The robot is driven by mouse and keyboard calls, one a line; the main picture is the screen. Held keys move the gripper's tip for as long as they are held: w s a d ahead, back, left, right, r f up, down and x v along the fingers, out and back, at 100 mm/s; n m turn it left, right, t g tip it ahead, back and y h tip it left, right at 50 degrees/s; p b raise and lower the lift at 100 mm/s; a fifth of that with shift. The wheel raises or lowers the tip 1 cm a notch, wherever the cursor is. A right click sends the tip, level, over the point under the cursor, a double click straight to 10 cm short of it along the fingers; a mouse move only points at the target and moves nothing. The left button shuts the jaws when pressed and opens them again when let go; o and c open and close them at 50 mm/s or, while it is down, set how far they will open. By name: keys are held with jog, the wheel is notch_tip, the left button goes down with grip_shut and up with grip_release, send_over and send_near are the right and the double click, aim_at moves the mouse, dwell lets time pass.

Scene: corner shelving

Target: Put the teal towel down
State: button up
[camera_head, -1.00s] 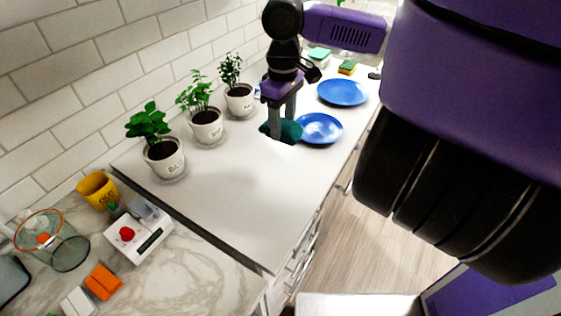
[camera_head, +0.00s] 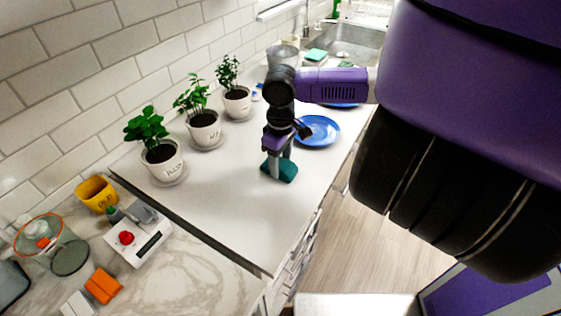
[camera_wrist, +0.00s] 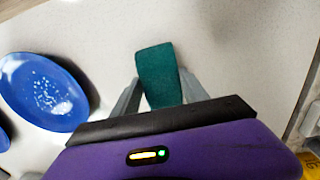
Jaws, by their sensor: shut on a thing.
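The teal towel (camera_head: 287,172) is a small dark teal cloth between the fingers of my gripper (camera_head: 278,168) in the head view. My gripper points down over the white counter and is shut on the towel. In the wrist view the towel (camera_wrist: 158,72) sticks out between the two grey fingers (camera_wrist: 158,95). It is at or just above the counter surface; I cannot tell whether it touches. The towel's lower part near the palm is hidden in the wrist view.
A blue plate (camera_head: 318,131) lies behind the gripper, and shows left in the wrist view (camera_wrist: 42,90). Potted plants (camera_head: 203,129) line the wall. A sink (camera_head: 350,42) is at the back. The white counter (camera_head: 225,200) in front is clear. A scale (camera_head: 138,240) stands on the marble counter.

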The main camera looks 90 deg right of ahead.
jog(key=shift+f, duration=0.15)
jog(key=o, duration=1.2)
